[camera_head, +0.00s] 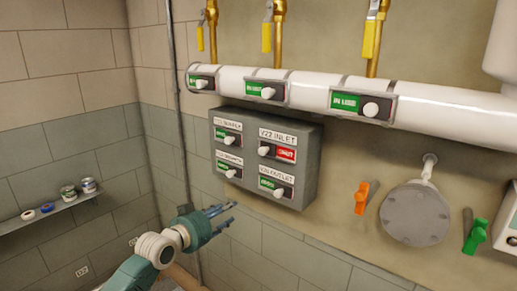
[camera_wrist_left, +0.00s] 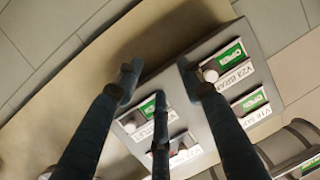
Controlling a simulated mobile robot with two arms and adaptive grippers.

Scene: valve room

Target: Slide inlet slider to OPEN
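The inlet slider's white knob (camera_head: 264,151) sits at the left end of its slot, under the "V22 INLET" label (camera_head: 279,137). A red SHUT patch (camera_head: 286,155) shows to its right. It is at the upper right of the grey panel (camera_head: 303,190). My left gripper (camera_head: 229,212) is below the panel's lower left corner, fingers pointing right, apart from the slider. In the left wrist view its fingers (camera_wrist_left: 158,84) are spread and empty, with the grey panel (camera_wrist_left: 215,110) behind them. They hide part of the panel there. My right gripper is not in view.
Three other sliders on the panel show green, including the outlet slider (camera_head: 276,191). A white pipe (camera_head: 310,92) runs above the panel. An orange handle (camera_head: 361,197) and a round grey flange (camera_head: 415,214) are to the right. A shelf (camera_head: 50,206) is at left.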

